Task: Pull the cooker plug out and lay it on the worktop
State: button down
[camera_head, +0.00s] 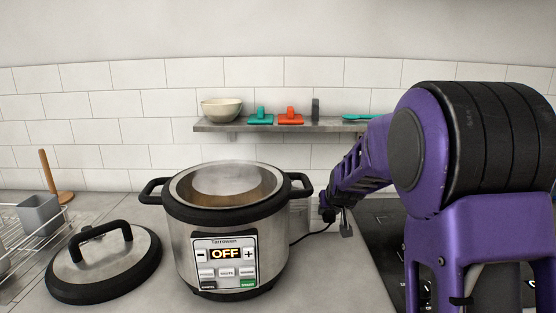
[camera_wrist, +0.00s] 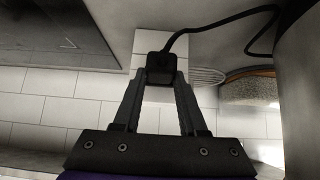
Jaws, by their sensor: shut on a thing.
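The cooker (camera_head: 228,222) stands on the worktop (camera_head: 350,280), its lid off and its display reading OFF. The black cooker plug (camera_wrist: 159,66) is between the two fingertips of my gripper (camera_wrist: 161,77), which is shut on it. Its black cord (camera_wrist: 215,22) runs from the plug toward the cooker side. In the head view the cord (camera_head: 312,234) comes from behind the cooker to my gripper (camera_head: 329,213), close to the tiled wall. A pale block (camera_wrist: 148,40), perhaps the socket, shows behind the plug. I cannot tell whether the plug touches it.
The cooker lid (camera_head: 104,262) lies left of the cooker, near a wire rack (camera_head: 15,235). A black hob (camera_head: 385,235) is on the right. A shelf (camera_head: 270,126) with a bowl and small utensils hangs above. Some worktop is bare between cooker and hob.

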jog(key=shift+s+b, duration=0.35)
jog(key=shift+s, duration=0.7)
dwell(0.5)
jog(key=shift+s+b, duration=0.35)
jog(key=shift+s, duration=1)
jog(key=shift+s, duration=0.1)
jog(key=s, duration=0.2)
jog(key=shift+s, duration=0.4)
jog(key=s+r+g+p, duration=0.1)
jog(key=s+g+p, duration=0.4)
jog(key=s+p, duration=0.45)
jog(key=shift+s+f+b+x, duration=0.1)
jog(key=shift+s+b+x, duration=0.1)
jog(key=shift+b+x, duration=0.55)
jog(key=shift+s+f+b+x, duration=0.15)
jog(key=shift+b+x, duration=0.25)
jog(key=shift+x, duration=0.75)
jog(key=shift+s+b+x, duration=0.25)
jog(key=shift+b+x, duration=0.3)
jog(key=shift+x, duration=0.4)
